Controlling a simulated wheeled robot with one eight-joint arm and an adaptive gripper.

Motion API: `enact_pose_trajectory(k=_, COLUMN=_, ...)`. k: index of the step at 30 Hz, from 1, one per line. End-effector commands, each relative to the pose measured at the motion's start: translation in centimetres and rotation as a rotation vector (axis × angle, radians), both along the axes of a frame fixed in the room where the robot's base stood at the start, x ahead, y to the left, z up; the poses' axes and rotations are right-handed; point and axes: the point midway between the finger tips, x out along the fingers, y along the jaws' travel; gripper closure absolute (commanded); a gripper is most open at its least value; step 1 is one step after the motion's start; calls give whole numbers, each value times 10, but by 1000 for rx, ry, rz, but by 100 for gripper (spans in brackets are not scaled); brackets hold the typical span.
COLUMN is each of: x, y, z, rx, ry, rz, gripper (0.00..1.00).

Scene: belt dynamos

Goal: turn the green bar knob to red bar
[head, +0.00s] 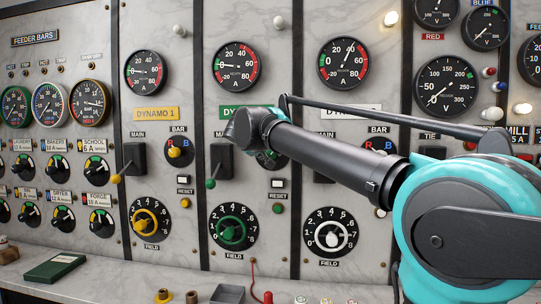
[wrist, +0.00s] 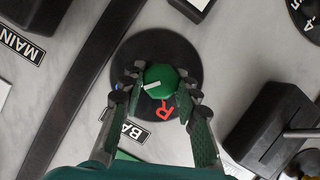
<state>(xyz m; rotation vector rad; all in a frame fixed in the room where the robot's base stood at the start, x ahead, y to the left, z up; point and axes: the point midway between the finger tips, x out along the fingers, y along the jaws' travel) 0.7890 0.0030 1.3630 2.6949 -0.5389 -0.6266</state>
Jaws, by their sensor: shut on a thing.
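The green bar knob (wrist: 160,80) sits on a round black dial (wrist: 150,47) in the wrist view. My gripper (wrist: 161,83) is shut on it, one finger on each side. The knob's white mark points to the picture's left and slightly down, roughly toward a bit of blue beside the left finger. The red R (wrist: 164,112) is below the knob. The blue letter is mostly hidden by the left finger. In the head view, my arm covers most of this dial (head: 268,160), in the green-labelled dynamo column, and my fingertips are hidden.
A black switch box with a lever (wrist: 265,125) stands close at right in the wrist view. In the head view, the yellow bar knob (head: 175,152) is in the column to the left. The green field knob (head: 231,231) is below. A marble shelf runs underneath.

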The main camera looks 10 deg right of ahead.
Motion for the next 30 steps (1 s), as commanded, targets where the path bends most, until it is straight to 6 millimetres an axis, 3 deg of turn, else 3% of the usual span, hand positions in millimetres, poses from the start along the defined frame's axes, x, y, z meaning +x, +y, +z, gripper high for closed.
enact_pose_trajectory(k=30, x=1, y=3, z=-3, rx=-898, ry=290, rz=1, gripper=98)
